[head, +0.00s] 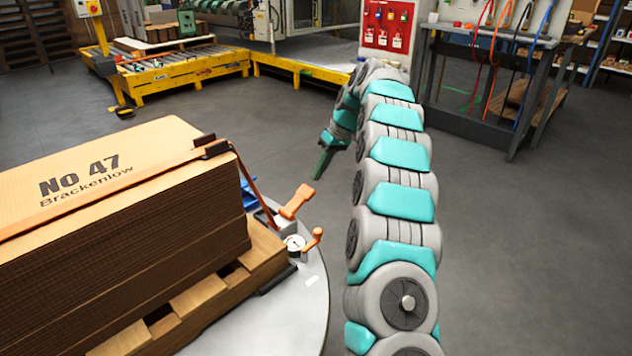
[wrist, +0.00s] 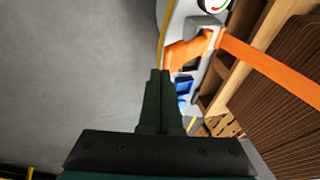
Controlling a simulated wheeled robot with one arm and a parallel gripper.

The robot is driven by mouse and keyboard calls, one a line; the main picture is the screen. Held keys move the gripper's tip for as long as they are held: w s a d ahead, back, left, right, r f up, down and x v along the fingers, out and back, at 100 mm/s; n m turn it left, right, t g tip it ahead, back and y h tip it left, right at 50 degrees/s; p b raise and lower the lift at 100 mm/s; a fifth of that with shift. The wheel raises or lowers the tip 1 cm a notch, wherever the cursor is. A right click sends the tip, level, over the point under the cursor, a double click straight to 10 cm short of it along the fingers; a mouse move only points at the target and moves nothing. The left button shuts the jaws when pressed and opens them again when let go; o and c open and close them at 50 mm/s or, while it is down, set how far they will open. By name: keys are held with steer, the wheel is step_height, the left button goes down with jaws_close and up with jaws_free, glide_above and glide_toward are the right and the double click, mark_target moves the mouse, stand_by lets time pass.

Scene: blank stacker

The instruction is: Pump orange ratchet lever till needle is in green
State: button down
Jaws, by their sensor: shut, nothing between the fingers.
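The orange ratchet lever (head: 297,201) sticks up at the right end of the strapped stack, its wide end raised. It also shows in the wrist view (wrist: 188,50), just ahead and right of my fingertips. The round white gauge (head: 295,243) sits below it. In the wrist view the gauge (wrist: 216,4) is cut off by the top edge, with some green and red on its face; I cannot read the needle. My gripper (head: 317,176) points down, shut and empty, above and right of the lever. Its fingers (wrist: 160,73) are together, apparently apart from the lever.
An orange strap (head: 110,190) runs over the cardboard stack (head: 130,240) on a wooden pallet (head: 262,247). A smaller orange handle (head: 313,239) stands beside the gauge, and a blue part (head: 250,196) behind the lever.

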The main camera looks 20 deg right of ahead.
steer(key=p+v, duration=0.1)
steer(key=v, duration=0.6)
steer(key=shift+d, duration=0.25)
steer(key=shift+r, duration=0.1)
stand_by(0.7)
